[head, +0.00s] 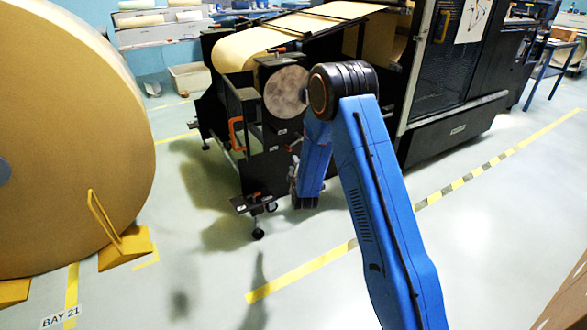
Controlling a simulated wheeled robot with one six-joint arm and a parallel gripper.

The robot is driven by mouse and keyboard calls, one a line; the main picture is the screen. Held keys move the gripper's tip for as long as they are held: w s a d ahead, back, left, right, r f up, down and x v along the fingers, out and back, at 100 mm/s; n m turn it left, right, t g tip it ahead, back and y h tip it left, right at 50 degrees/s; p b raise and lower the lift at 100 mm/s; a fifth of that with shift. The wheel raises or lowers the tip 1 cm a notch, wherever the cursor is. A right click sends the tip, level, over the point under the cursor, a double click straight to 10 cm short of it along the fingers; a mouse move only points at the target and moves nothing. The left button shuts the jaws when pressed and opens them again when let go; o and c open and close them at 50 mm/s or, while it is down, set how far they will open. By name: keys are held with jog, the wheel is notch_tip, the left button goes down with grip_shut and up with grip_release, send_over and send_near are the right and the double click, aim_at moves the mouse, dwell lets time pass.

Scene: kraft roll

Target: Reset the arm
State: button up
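My blue arm rises from the lower right of the head view to a black elbow joint, and its forearm hangs down beyond it. My gripper (305,202) is at the low end of the forearm, above the floor and in front of the dark machine (265,165) as seen here. It is small and dark in this view, and I cannot make out its fingers or whether it holds anything. The elbow and upper arm cover part of the machine.
A huge kraft roll (75,130) stands at left, with yellow wedge chocks (125,248) at its foot. Kraft paper (275,38) runs over the machine. A white bin (190,78) stands behind. Yellow floor tape (300,272) crosses the open floor in front.

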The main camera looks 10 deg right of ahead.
jog(key=shift+s, duration=0.25)
jog(key=shift+r, duration=0.15)
jog(key=s+d+r+m+g+y, duration=0.15)
jog(key=s+r+m+g, duration=0.5)
jog(key=s+r, duration=1.45)
jog(key=s+d+r+m+g, duration=0.2)
jog(key=s+m, duration=0.1)
jog(key=s, duration=1.7)
jog(key=s+d+r+m+g, duration=0.1)
jog(key=s+d+m+g, duration=0.1)
jog(key=s, duration=1.8)
jog(key=shift+s+d+r+m+g+h, duration=0.35)
jog(key=shift+m+g, duration=0.3)
jog(key=shift+m, duration=0.6)
